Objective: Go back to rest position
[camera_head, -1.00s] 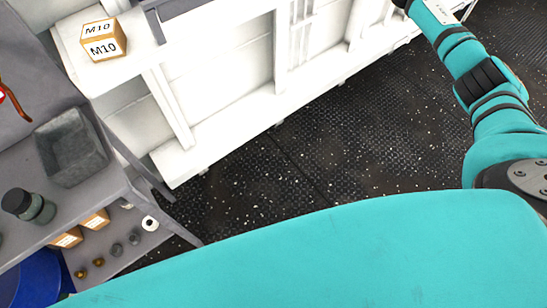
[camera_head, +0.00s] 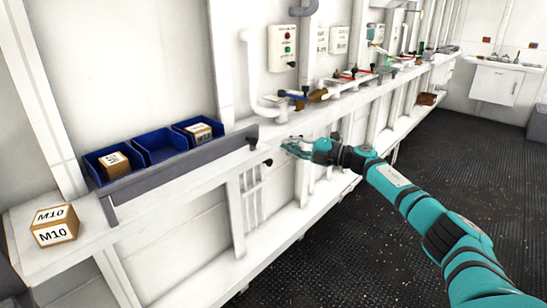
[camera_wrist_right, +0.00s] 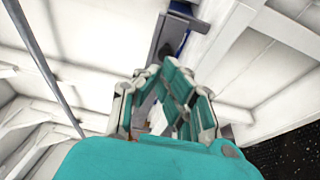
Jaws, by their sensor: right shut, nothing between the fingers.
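My right gripper (camera_head: 298,147) is at the end of my teal right arm, in front of the white wall ledge in the head view. It is shut and empty. In the right wrist view the right gripper (camera_wrist_right: 165,75) shows its teal and pale fingers near the middle, with the ledge's underside and white wall parts behind. My left gripper and left arm are not in the head view.
An M10 box (camera_head: 54,225) sits on the white ledge at the left. Blue bins (camera_head: 160,147) stand beside it, the two outer ones each holding a box. Wall panels (camera_head: 282,47) and small items line the shelf beyond. The dark floor (camera_head: 400,220) is open at right.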

